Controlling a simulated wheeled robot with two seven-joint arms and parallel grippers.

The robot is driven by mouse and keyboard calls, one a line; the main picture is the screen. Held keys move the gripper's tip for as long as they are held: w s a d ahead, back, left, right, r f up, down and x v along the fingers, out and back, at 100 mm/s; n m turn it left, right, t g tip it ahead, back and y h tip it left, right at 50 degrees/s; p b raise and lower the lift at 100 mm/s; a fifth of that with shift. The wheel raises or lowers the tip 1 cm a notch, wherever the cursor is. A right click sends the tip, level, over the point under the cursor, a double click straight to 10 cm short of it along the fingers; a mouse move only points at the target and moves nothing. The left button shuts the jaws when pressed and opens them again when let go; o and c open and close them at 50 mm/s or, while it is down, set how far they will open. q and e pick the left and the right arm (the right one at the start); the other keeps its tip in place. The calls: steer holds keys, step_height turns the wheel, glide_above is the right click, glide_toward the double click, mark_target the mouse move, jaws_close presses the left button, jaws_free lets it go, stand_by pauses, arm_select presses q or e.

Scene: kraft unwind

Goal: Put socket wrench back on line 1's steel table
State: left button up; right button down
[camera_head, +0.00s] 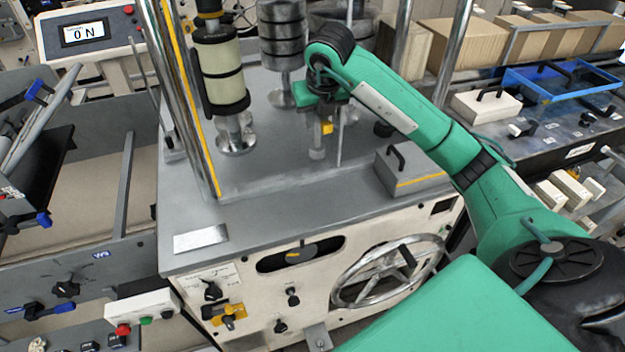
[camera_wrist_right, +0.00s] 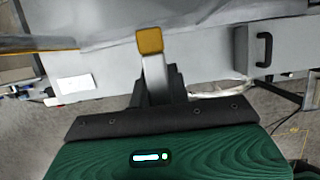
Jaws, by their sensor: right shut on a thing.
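My right gripper (camera_head: 322,118) hangs over the grey top of the machine (camera_head: 290,195), in front of the dark stacked rolls. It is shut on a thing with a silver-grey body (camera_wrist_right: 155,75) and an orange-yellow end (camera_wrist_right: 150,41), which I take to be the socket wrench. Its orange part also shows in the head view (camera_head: 327,128), just below the jaws. Much of the held thing is hidden, and I cannot tell whether it touches the surface. My left gripper is not in view. I cannot tell which surface is line 1's steel table.
A grey box with a black handle (camera_head: 411,172) stands right of the gripper. A cream roll on a spindle (camera_head: 221,72) and chrome posts (camera_head: 452,50) stand around it. A dark bench with a blue tray (camera_head: 560,82) is at right. The machine top's front is mostly clear.

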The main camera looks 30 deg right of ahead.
step_height(320, 180, down, 18)
steer(key=p, duration=0.6)
steer(key=c, duration=1.7)
jaws_free()
steer(key=shift+f, duration=0.1)
steer(key=o, duration=0.4)
steer(key=shift+s, duration=0.1)
